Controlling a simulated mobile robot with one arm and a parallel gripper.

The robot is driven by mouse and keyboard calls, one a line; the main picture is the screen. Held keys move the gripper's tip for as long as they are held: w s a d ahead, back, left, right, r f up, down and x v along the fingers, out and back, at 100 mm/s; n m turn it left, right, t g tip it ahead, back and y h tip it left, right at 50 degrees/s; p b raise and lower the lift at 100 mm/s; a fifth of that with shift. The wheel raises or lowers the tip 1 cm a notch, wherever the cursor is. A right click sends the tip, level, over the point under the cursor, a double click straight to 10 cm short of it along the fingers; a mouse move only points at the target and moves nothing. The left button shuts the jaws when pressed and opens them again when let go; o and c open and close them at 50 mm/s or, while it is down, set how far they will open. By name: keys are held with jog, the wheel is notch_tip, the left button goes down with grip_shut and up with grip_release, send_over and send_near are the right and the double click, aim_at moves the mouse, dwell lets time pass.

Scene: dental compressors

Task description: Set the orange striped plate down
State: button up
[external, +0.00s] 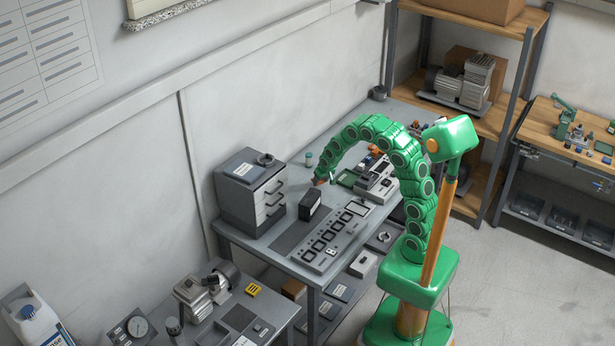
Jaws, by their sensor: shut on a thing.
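My gripper (320,178) is at the end of my green segmented arm, low over the back part of the grey workbench (281,243). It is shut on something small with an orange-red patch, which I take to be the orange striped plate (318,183). The plate is tiny in this view and its stripes cannot be made out. It is just above and behind a black box (310,205) on the bench; whether it touches the box or the bench I cannot tell.
A grey drawer unit (251,192) stands left of my gripper. In front lie a dark mat (290,238) and a panel with several framed slots (327,242). Small jars (309,159) stand behind. A grey device (376,183) and green board (348,178) are to the right.

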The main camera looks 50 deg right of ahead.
aim_at(321, 183)
jog(key=shift+w+f, duration=0.2)
jog(key=shift+f, duration=1.65)
jog(key=shift+f, duration=0.1)
jog(key=o, duration=1.2)
jog(key=shift+v, duration=6.1)
jog(key=shift+w+d, duration=0.1)
